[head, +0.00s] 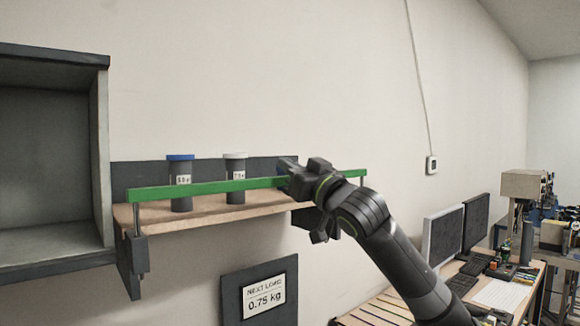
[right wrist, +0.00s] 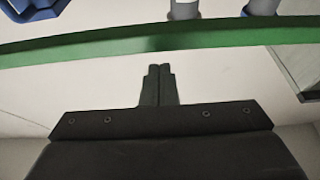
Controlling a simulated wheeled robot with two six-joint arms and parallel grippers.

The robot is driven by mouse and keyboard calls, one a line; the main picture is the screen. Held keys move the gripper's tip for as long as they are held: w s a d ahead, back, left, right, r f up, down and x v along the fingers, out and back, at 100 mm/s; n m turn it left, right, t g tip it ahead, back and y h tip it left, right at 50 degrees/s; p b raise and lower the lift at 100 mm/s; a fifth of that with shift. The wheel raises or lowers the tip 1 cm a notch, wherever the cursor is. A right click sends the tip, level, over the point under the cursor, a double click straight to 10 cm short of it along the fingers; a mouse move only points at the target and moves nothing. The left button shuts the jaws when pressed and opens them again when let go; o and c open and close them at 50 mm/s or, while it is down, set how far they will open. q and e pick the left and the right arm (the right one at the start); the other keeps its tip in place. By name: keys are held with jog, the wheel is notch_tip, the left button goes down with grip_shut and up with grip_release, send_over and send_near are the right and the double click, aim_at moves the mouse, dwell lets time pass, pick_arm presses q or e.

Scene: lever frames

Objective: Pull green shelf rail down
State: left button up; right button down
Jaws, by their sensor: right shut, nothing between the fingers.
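The green shelf rail (head: 205,188) runs level along the front of a wooden wall shelf (head: 190,214), on posts above its board. My right gripper (head: 290,172) is at the rail's right part in the head view and hides a piece of it. In the right wrist view, the rail (right wrist: 160,40) crosses the picture beyond the shut, empty fingers (right wrist: 160,70). I cannot tell whether they touch it. Behind the rail stand a canister with a blue lid (head: 180,190) and one with a white lid (head: 236,167). My left gripper is out of view.
A grey open cabinet (head: 103,170) is left of the shelf. A sign reading "0.75 kg" (head: 265,297) hangs below it. A desk with monitors (head: 443,236) stands at the lower right. The wall above the shelf is clear.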

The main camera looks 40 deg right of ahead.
jog(key=shift+s+d+f, duration=0.1)
jog(key=shift+f, duration=0.65)
notch_tip(320, 180, down, 8)
jog(key=b, duration=0.7)
jog(key=shift+f, duration=0.15)
